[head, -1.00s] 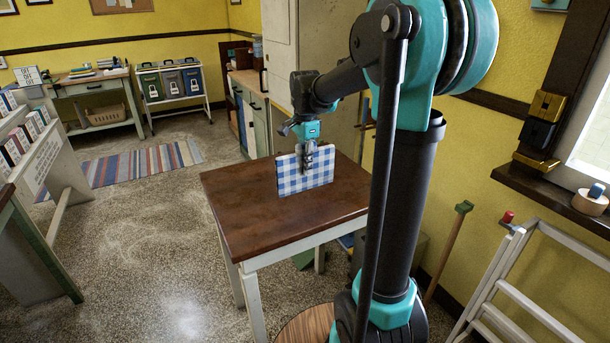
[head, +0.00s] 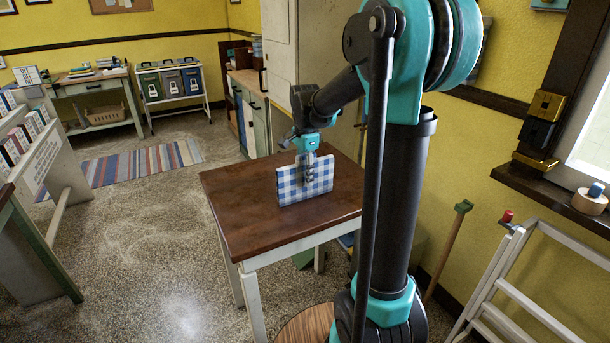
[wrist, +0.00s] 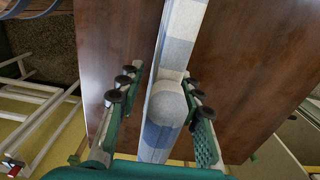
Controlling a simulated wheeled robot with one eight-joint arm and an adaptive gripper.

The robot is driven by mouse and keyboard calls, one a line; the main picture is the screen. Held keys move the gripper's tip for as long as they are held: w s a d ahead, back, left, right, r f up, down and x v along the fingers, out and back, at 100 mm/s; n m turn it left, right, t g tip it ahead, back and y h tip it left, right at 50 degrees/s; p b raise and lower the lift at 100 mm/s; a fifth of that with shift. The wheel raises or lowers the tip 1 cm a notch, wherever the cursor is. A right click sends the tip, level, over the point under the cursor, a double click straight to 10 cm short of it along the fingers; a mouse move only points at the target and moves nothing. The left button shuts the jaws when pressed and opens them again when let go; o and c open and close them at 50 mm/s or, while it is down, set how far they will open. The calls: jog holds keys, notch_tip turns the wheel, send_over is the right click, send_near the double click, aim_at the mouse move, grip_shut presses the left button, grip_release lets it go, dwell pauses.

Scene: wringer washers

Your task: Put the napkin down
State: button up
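The blue-and-white checked napkin (head: 290,188) is upright on edge at the brown table top (head: 235,215), its lower edge at or very near the surface. My gripper (head: 306,172) reaches down over its upper edge. In the wrist view my gripper (wrist: 158,90) has its two fingers spread, one on each side of the napkin (wrist: 181,50). A clear gap shows between the left finger and the cloth; the right finger is close to it, and contact there is unclear. The napkin's far face is hidden.
The table top is otherwise bare, with free room left of and in front of the napkin. A white ladder-like frame (head: 500,285) stands to the right. A cabinet (head: 283,60) stands behind the table.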

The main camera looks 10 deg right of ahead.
jog(key=shift+r, duration=0.1)
notch_tip(320, 180, up, 12)
jog(key=shift+r, duration=0.1)
dwell(0.4)
dwell(0.5)
